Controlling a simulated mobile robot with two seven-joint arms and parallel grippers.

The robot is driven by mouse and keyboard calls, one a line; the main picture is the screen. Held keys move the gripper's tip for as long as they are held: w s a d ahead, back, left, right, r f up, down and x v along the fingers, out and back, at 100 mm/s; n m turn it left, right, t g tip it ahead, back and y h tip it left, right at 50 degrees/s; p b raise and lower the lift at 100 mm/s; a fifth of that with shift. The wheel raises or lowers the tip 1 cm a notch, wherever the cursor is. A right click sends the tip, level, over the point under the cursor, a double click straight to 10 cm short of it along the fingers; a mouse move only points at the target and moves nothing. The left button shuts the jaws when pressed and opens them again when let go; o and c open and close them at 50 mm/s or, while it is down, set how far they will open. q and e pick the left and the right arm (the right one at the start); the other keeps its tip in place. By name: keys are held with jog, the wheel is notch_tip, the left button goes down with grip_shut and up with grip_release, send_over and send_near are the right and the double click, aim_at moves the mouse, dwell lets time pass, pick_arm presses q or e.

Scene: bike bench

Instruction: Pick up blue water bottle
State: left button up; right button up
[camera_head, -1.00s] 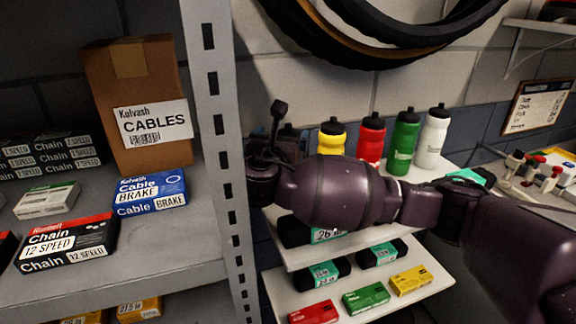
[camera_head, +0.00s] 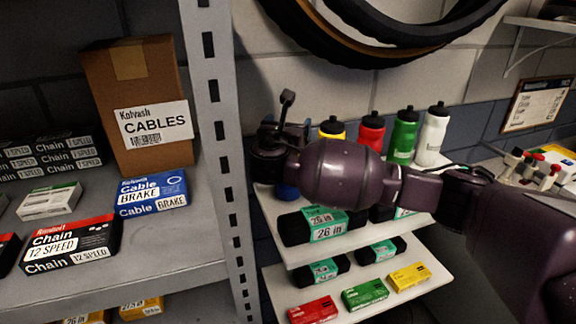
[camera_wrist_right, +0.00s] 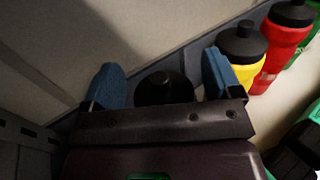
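The blue water bottle stands at the left end of the top shelf. In the head view only a small blue part of it (camera_head: 287,192) shows below my right gripper. In the right wrist view its black cap (camera_wrist_right: 163,88) shows between the two blue-padded fingers, and its body is hidden. My right gripper (camera_head: 287,130) is open at the bottle, with a gap on each side of the cap in the wrist view (camera_wrist_right: 162,80). I cannot tell how far down the fingers reach. My left gripper is not in view.
Yellow (camera_head: 332,128), red (camera_head: 371,131), green (camera_head: 403,137) and white (camera_head: 432,135) bottles stand in a row to the right. A grey shelving upright (camera_head: 222,150) is close on the left. Tube packs and small boxes lie on the lower shelves. Tyres (camera_head: 380,30) hang above.

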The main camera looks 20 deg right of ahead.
jog(key=c, duration=1)
jog(key=shift+c, duration=0.2)
